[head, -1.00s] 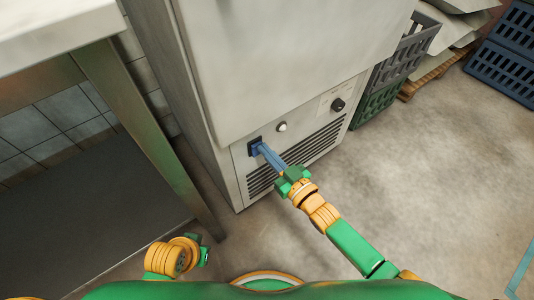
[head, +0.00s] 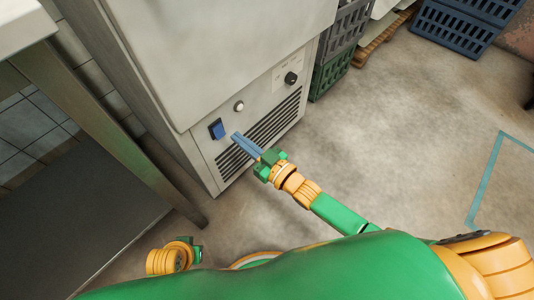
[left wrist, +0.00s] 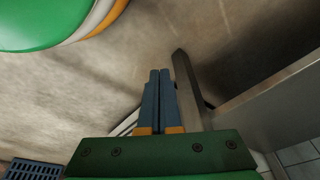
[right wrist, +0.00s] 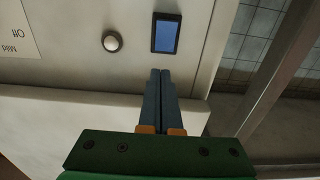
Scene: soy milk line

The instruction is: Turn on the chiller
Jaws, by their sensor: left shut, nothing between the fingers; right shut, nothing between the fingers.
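The chiller (head: 215,55) is a tall grey cabinet with a control panel low on its front. The panel has a blue rocker switch (head: 217,129), a round pale button or lamp (head: 239,106) and a black knob (head: 291,78). My right gripper (head: 234,138) is shut and empty, its tips a little apart from the switch. In the right wrist view the switch (right wrist: 165,33) lies just beyond the fingertips (right wrist: 160,72). I cannot tell whether the lamp (right wrist: 112,41) is lit. My left gripper (left wrist: 158,75) is shut and empty, low beside the table.
A metal table (head: 95,110) stands to the left of the chiller. Stacked crates (head: 331,70) stand just right of it, and a dark blue crate (head: 455,28) is farther back. The floor on the right is open, with a teal line (head: 485,180).

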